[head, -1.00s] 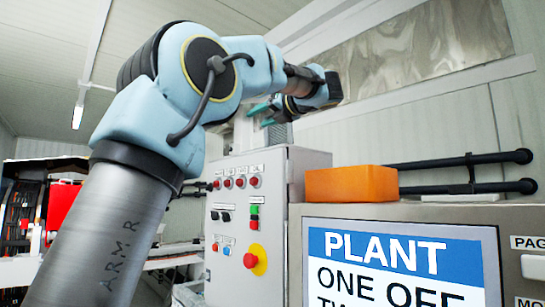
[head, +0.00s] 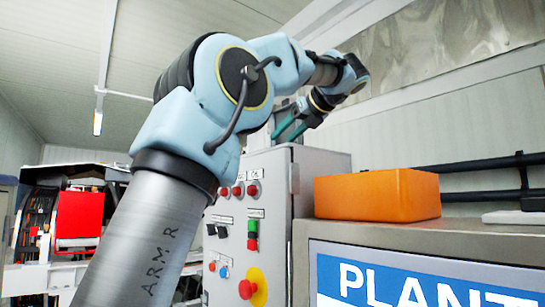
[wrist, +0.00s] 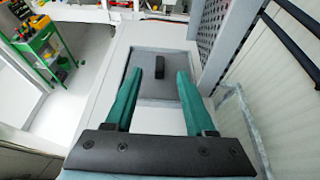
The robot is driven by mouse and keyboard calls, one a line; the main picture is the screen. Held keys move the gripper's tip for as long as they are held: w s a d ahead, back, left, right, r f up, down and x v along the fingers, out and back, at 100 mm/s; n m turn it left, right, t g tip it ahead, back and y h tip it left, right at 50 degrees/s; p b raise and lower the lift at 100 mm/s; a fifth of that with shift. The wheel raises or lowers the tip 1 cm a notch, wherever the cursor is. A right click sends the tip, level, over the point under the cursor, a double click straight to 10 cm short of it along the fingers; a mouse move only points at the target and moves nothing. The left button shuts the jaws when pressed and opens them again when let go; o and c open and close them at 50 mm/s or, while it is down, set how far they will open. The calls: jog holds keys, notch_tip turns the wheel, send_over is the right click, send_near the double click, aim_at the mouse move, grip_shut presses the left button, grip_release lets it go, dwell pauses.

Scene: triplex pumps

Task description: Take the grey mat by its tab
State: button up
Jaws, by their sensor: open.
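The grey mat (wrist: 147,90) lies flat on a pale surface in the wrist view. A dark upright tab (wrist: 160,67) stands on it. My gripper (wrist: 160,72) has two green fingers, spread apart and empty. In the wrist view the tab shows between the fingertips, and I cannot tell how far beyond them it is. In the head view my gripper (head: 289,128) is above and behind the grey control cabinet. The mat is hidden in that view.
The control cabinet (head: 272,220) with buttons stands in front. An orange box (head: 375,195) sits on the unit to its right. In the wrist view a perforated panel (wrist: 215,35) rises right of the mat, and a green cart (wrist: 40,48) stands at the left.

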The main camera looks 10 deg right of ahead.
jog(key=shift+f+p+x, duration=0.25)
jog(key=shift+p+x, duration=0.95)
jog(key=shift+x, duration=1.45)
jog(key=shift+s, duration=0.1)
jog(key=shift+c, duration=0.2)
grip_shut()
